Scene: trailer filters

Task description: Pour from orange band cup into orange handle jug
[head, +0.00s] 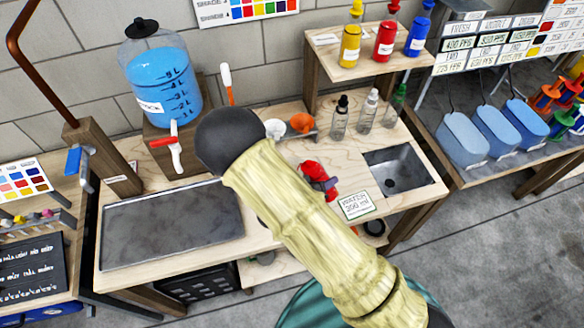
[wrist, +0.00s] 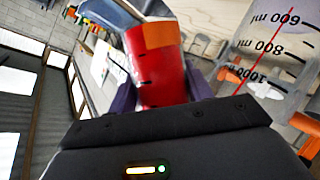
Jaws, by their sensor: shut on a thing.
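A red cup (wrist: 158,72) with an orange band near its far end is held between the dark purple fingers of my gripper (wrist: 163,92). In the head view the red cup (head: 313,171) looks tilted above the wooden counter, with my gripper (head: 326,184) shut around it. Its contents cannot be seen. A clear measuring jug (wrist: 272,45) with black marks and a red line stands close to the right of the cup in the wrist view, apart from it in the picture. Its handle cannot be made out clearly. In the head view my arm hides the area where the jug may be.
A blue water dispenser (head: 163,88) stands at the back left, beside a grey tray (head: 172,228). A small sink (head: 398,172) and a "WATER 250 ml" card (head: 356,205) are at the right. Small bottles (head: 368,110) and an orange funnel (head: 302,122) stand behind.

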